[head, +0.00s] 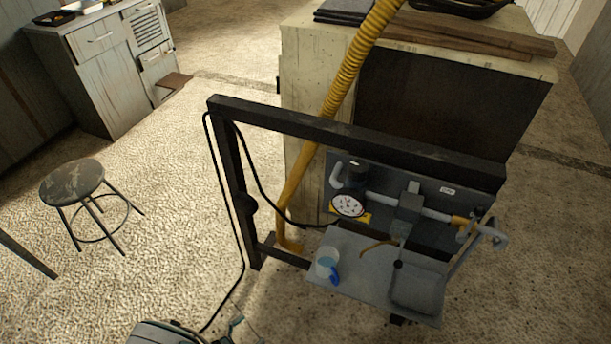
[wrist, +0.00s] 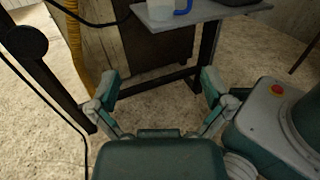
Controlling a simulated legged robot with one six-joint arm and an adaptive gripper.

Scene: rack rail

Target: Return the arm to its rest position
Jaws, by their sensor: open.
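My gripper (wrist: 160,88) is open and empty in the wrist view. Its two teal and grey fingers are spread wide, with the floor and a dark lower bar of the rack behind them. In the head view, part of my arm shows at the bottom edge, left of the rack. A small teal part there may be a fingertip, cut off by the picture's edge. The dark rack frame (head: 350,130) stands in front of the arm, apart from it. A clear cup with a blue handle (head: 327,263) stands upright on the rack's grey shelf (head: 352,282).
The shelf also carries a grey tray (head: 417,292). Behind it are a round gauge (head: 348,206) and pipes on a panel. A black cable (head: 242,230) hangs left of the rack. A stool (head: 74,182) stands at left, with open floor between.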

